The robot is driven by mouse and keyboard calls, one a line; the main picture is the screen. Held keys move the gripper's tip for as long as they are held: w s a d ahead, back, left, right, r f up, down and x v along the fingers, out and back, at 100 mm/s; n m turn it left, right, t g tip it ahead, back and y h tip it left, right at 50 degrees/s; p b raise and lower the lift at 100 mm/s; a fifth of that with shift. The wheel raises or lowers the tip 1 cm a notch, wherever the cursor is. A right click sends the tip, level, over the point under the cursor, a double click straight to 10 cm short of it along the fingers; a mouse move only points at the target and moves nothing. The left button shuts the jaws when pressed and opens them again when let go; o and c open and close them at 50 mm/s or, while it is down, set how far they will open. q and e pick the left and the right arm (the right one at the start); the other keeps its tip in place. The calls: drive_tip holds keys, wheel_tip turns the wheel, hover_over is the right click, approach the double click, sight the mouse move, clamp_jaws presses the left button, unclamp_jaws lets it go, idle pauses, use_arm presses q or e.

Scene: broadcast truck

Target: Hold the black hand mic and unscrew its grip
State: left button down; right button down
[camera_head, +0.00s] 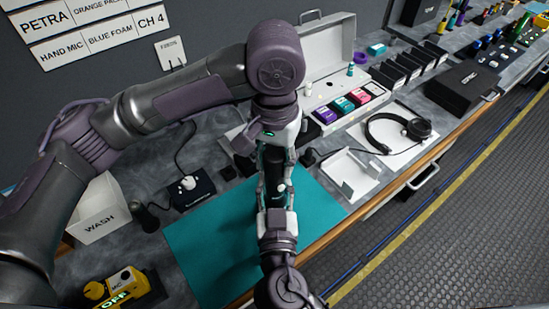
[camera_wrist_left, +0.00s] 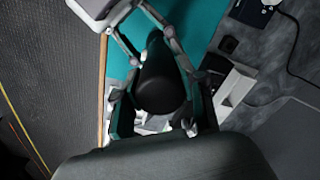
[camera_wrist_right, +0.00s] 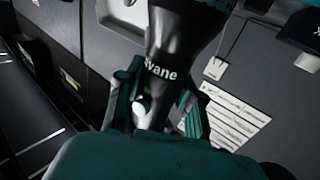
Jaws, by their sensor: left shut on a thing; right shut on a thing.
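The black hand mic (camera_head: 271,158) is held between my two grippers above the teal mat (camera_head: 205,250). My left gripper (camera_head: 272,150) reaches down from above and is shut on the mic's upper part. In the left wrist view, a rounded black part of the mic (camera_wrist_left: 160,85) sits between its fingers. My right gripper (camera_head: 276,188) comes from the near side and is shut on the lower part. The right wrist view shows a glossy black mic body (camera_wrist_right: 182,62) with white lettering ending in "vane". The fingers hide much of the mic, and I cannot tell whether its grip has turned.
Headphones (camera_head: 388,131) lie on a white sheet to the right, near a white stand (camera_head: 352,172). An open grey case (camera_head: 318,48) stands behind. The mat is otherwise mostly clear.

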use_arm(q)
drive_tip(key=n, duration=1.1)
drive_tip(key=shift+w, duration=0.1)
drive_tip(key=shift+r, duration=0.25)
drive_tip(key=shift+r, duration=0.9)
drive_tip(key=shift+r, duration=2)
use_arm(e)
unclamp_jaws()
